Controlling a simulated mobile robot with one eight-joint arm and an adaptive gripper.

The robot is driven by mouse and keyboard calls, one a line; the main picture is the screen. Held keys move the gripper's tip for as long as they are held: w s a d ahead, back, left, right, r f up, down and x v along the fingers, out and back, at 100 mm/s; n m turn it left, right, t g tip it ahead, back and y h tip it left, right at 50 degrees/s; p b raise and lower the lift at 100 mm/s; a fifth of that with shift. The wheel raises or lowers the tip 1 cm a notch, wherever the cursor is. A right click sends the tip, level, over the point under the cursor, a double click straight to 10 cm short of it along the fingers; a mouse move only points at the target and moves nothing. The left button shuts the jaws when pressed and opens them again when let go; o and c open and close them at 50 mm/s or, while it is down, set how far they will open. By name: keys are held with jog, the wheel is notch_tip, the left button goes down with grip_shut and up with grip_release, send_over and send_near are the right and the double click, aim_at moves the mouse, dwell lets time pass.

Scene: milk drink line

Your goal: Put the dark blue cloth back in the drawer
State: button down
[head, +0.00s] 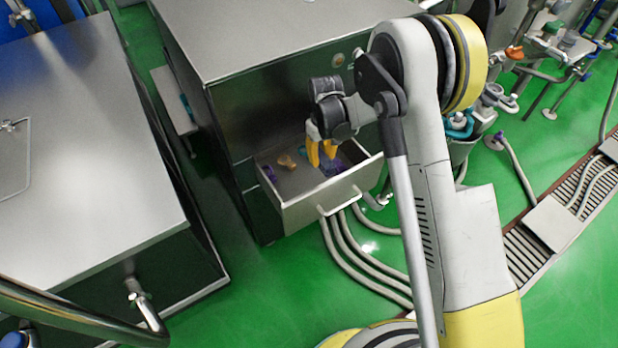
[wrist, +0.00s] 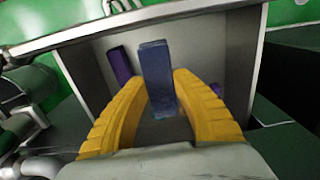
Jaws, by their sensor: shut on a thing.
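My gripper (head: 321,158) points down inside the open drawer (head: 330,203), its yellow fingers below the rim line. In the wrist view, the gripper (wrist: 161,80) is shut on the dark blue cloth (wrist: 156,65), a folded, narrow strip between the two fingers. The cloth's far end reaches toward a wall of the drawer (wrist: 240,65). Whether the cloth touches the drawer floor, I cannot tell. In the head view the fingers mostly hide the cloth.
The drawer also holds a purple item (wrist: 120,65), a tan item (head: 287,161) and another purple item at the left (head: 270,174). The steel cabinet (head: 270,40) stands above and behind the drawer. Grey hoses (head: 350,255) run along the green floor in front.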

aim_at(320, 181)
notch_tip(320, 181, down, 12)
jog(key=b, duration=0.5)
jog(key=shift+a+f, duration=0.1)
jog(key=shift+f, duration=0.15)
jog(key=shift+f, duration=0.15)
jog(key=c, duration=1.1)
grip_release()
